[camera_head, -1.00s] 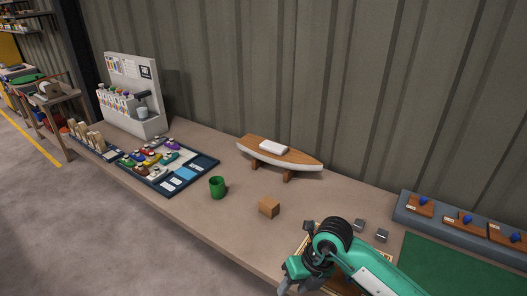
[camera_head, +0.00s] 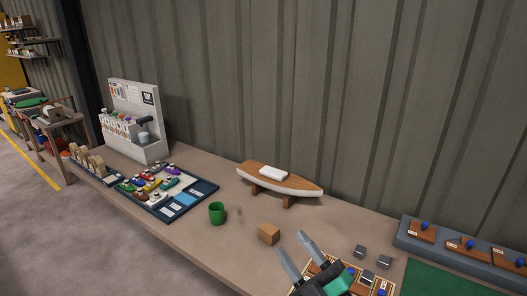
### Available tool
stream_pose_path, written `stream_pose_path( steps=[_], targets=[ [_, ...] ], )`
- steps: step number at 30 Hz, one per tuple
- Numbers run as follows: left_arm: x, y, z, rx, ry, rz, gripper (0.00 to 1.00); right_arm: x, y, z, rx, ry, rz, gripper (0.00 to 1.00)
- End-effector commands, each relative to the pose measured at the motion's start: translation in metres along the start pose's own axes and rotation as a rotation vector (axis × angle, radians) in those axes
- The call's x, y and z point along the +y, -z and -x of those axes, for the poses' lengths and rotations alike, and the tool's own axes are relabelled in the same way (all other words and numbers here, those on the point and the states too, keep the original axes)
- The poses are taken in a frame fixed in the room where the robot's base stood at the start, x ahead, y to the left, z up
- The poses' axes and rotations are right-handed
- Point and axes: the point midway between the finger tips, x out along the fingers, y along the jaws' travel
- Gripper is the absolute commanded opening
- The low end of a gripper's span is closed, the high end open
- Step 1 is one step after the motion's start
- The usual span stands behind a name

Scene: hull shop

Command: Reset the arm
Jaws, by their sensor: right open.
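My right gripper (camera_head: 296,258) is at the bottom of the view, right of the middle. Its two grey fingers are spread apart and point up and to the left, with nothing between them. My left gripper is not in view.
A model boat (camera_head: 280,181) stands on supports behind the block. Small metal cubes (camera_head: 360,251) and a grey rack (camera_head: 460,262) are at right. Bare bench lies around the boat.

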Motion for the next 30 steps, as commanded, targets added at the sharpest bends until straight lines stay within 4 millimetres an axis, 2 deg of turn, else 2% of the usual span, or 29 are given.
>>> stream_pose_path(
  steps=[3,7,11,12,15,18,21,24,30],
  targets=[
    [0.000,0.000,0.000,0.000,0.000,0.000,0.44,0.015,-0.041,0.027,-0.255,-0.089,-0.127,0.44],
    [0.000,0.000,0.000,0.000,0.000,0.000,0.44,0.015,-0.085,0.069,-0.544,-0.138,-0.260,0.44],
    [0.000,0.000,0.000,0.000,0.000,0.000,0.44,0.001,-0.118,0.123,-0.834,-0.137,-0.392,0.44],
    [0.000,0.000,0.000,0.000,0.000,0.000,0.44,-0.007,-0.125,0.142,-0.925,-0.125,-0.434,0.44],
    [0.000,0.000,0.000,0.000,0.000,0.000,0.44,-0.028,-0.134,0.191,-1.143,-0.076,-0.536,0.44],
    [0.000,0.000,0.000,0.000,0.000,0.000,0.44,-0.051,-0.131,0.238,-1.343,0.000,-0.633,0.44],
    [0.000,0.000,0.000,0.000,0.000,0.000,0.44,-0.070,-0.120,0.278,-1.502,0.087,-0.715,0.44],
    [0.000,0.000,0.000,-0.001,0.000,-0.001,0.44,-0.085,-0.105,0.309,-1.622,0.171,-0.780,0.44],
    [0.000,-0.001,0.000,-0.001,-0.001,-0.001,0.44,-0.104,-0.071,0.356,-1.799,0.336,-0.885,0.44]
  ],
)
